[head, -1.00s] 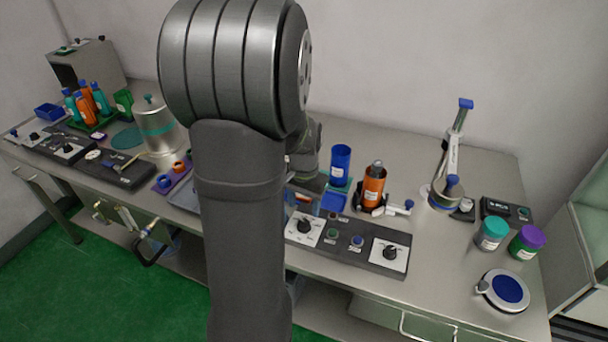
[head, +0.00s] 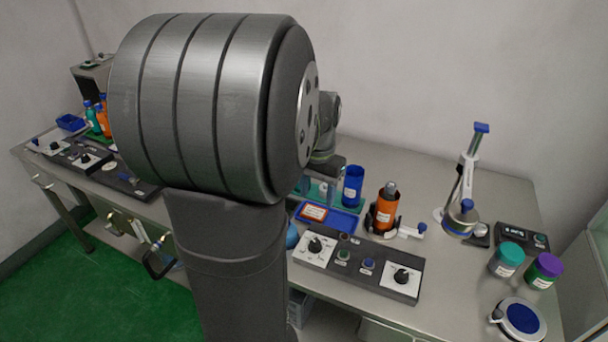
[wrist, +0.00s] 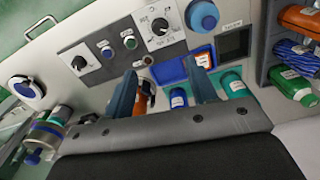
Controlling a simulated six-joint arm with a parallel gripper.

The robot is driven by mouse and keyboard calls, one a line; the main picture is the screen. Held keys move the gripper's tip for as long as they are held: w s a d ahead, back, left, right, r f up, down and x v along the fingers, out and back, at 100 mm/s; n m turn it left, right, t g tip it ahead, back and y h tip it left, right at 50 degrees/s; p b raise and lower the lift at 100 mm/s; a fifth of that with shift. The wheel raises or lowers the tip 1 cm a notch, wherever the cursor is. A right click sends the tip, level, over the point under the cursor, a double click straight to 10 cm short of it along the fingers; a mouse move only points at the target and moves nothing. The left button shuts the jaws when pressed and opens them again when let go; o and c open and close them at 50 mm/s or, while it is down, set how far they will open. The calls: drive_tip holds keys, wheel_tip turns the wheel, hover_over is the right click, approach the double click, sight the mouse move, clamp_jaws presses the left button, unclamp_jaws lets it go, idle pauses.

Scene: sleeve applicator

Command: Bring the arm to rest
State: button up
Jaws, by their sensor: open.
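My arm stands large in the left middle of the head view and covers part of the bench behind it. My gripper (wrist: 161,72) shows in the wrist view with its two blue-grey fingers apart and nothing held between them. It faces down over the bench, above the blue tray (wrist: 170,71) and the orange bottle (wrist: 140,104). In the head view the gripper is mostly hidden behind my arm.
A control panel (head: 357,265) with knobs lies at the bench front. A blue cup (head: 352,186) and an orange bottle (head: 386,212) stand behind it. A lever stand (head: 465,180), two lidded jars (head: 507,259) and a round blue-topped dish (head: 522,318) are at right.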

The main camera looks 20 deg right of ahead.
sight(315, 243)
wheel_tip(315, 243, down, 18)
drive_tip(key=shift+r, duration=0.25)
idle(0.5)
